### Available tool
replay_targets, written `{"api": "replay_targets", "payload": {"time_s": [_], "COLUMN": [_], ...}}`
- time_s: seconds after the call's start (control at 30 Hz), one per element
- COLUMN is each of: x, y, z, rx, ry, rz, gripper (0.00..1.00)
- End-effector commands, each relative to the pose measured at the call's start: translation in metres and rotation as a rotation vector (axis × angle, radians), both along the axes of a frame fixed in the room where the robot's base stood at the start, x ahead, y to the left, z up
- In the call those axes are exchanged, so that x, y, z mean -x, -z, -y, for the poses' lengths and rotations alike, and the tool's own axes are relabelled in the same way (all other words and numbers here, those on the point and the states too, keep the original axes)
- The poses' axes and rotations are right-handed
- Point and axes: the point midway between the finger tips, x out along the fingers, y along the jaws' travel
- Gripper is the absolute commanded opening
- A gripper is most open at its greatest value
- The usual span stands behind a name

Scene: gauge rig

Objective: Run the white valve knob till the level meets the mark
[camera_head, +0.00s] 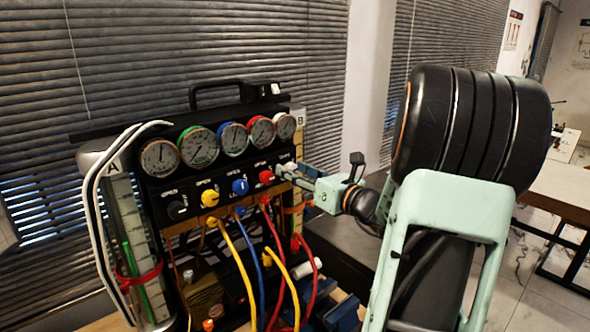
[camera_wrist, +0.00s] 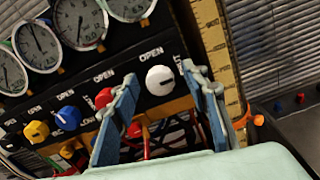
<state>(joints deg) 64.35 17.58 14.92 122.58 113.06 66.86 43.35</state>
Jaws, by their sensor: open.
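The white valve knob (camera_wrist: 160,80) is at the right end of the knob row on the black panel. In the wrist view it sits between the two fingers of my gripper (camera_wrist: 163,75), which is open with a gap visible on each side. In the head view my gripper (camera_head: 300,176) reaches the panel's right end and partly hides the knob. Cylinder A (camera_head: 118,205) stands at the left with a green column (camera_head: 134,262) and a red band (camera_head: 142,277) around it. A yellow scale strip (camera_wrist: 212,35) stands right of the knob, beside label B. I cannot make out the mark.
Red (camera_head: 266,177), blue (camera_head: 240,187), yellow (camera_head: 210,198) and black (camera_head: 177,210) knobs sit left of the white one, below several gauges (camera_head: 197,146). Coloured hoses (camera_head: 240,262) hang beneath. An orange clip (camera_wrist: 250,117) sticks out right of the strip.

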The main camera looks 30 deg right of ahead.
Motion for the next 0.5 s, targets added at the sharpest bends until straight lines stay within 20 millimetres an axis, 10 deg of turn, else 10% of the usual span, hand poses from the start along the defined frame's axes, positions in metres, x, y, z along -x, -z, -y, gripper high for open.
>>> {"api": "replay_targets", "payload": {"time_s": [0.27, 0.5], "x": [-0.0019, -0.0016], "y": [0.0004, 0.0003], "z": [-0.0003, -0.0003], "rx": [0.000, 0.000], "ry": [0.000, 0.000], "rz": [0.000, 0.000], "gripper": [0.42, 0.16]}}
